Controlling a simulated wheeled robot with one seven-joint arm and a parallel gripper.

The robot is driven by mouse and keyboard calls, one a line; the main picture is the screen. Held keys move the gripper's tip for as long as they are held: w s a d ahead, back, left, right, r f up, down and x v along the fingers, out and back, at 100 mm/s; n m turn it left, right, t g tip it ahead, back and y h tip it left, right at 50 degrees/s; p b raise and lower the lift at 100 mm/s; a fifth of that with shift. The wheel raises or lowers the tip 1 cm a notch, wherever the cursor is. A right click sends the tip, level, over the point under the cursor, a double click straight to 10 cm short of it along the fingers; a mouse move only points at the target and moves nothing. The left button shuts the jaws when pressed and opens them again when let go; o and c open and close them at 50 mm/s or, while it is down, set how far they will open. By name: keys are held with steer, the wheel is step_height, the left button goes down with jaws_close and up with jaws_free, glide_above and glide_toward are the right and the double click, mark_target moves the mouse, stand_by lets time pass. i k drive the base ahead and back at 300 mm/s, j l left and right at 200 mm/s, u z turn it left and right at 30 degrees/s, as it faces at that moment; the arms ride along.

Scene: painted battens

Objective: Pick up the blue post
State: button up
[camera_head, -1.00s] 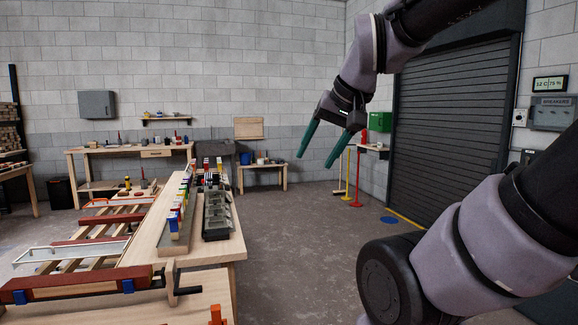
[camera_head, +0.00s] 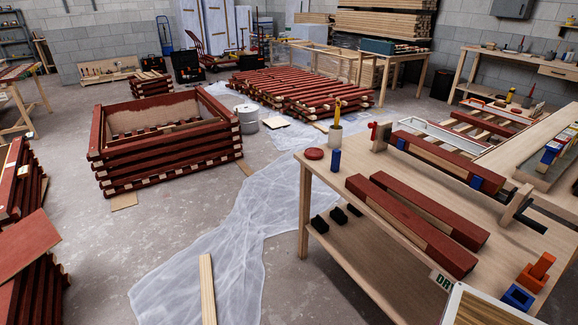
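A small upright blue post (camera_head: 336,160) stands near the far left end of the workbench (camera_head: 385,225). A red round disc (camera_head: 314,154) lies just left of it. A yellow tool in a pale cup (camera_head: 336,125) stands right behind it. Nothing covers the post. My gripper is not in this view, so where it is relative to the post cannot be seen.
Two red-painted battens (camera_head: 428,212) lie on the bench right of the post. An orange block (camera_head: 537,270) and a blue block (camera_head: 518,297) sit at the near right. Plastic sheeting (camera_head: 210,270) and a loose plank (camera_head: 207,288) cover floor left of the bench.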

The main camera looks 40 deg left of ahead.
mark_target(336, 154)
steer(key=u, duration=1.35)
